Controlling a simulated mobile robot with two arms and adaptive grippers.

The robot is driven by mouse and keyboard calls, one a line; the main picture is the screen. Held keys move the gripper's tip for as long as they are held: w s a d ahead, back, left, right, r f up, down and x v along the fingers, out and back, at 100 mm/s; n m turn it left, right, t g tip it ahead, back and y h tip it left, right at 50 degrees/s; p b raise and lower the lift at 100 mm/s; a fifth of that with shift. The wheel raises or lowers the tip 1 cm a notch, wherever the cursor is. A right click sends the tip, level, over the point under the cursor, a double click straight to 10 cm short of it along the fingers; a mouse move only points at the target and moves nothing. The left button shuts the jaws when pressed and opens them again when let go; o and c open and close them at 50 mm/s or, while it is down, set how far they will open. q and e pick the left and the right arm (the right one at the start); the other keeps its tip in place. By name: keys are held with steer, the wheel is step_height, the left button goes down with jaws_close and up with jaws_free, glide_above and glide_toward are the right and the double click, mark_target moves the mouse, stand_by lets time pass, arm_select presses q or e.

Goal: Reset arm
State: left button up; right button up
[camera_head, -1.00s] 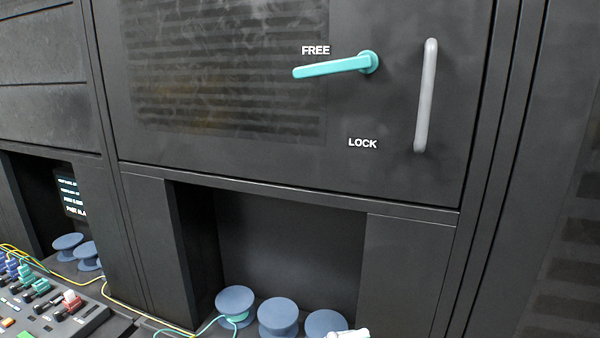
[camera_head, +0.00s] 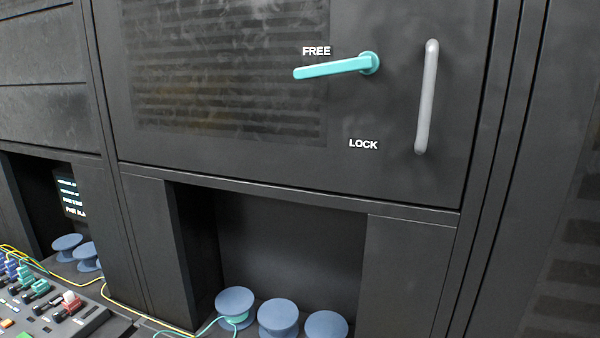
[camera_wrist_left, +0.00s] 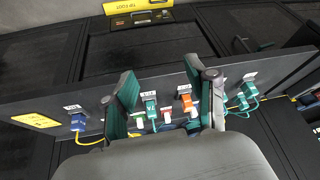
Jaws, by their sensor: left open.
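My left gripper (camera_wrist_left: 160,78) is open in the left wrist view. Its two dark, green-padded fingers stand apart with nothing held between them. Behind and between the fingers is a dark panel edge with a row of coloured connectors, including an orange connector (camera_wrist_left: 185,98) and a blue connector (camera_wrist_left: 78,122). I cannot tell how far the fingertips are from them. No gripper shows in the head view, and my right gripper is in neither view.
In the head view a dark cabinet door has a teal lever (camera_head: 335,67) near the FREE label and a grey vertical handle (camera_head: 426,97). Blue spools, such as one spool (camera_head: 277,317), stand in the recess below. A console (camera_head: 60,308) with cables lies at lower left.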

arm_select(q)
steer(key=s+f+g+b, duration=0.2)
steer(key=s+f, duration=0.2)
steer(key=f, duration=1.4)
steer(key=s+f+g+b, duration=0.1)
steer(key=s+f+b, duration=0.15)
steer(key=f, duration=1.45)
steer(key=s+a+f+m+g+b, duration=0.1)
steer(key=s+a+f+b, duration=0.1)
steer(key=s+f, duration=1.3)
steer(key=shift+s+a+f, duration=0.15)
steer(key=shift+s+a, duration=0.05)
steer(key=shift+a, duration=0.2)
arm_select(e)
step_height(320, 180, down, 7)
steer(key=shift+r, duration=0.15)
arm_select(q)
steer(key=shift+c, duration=0.2)
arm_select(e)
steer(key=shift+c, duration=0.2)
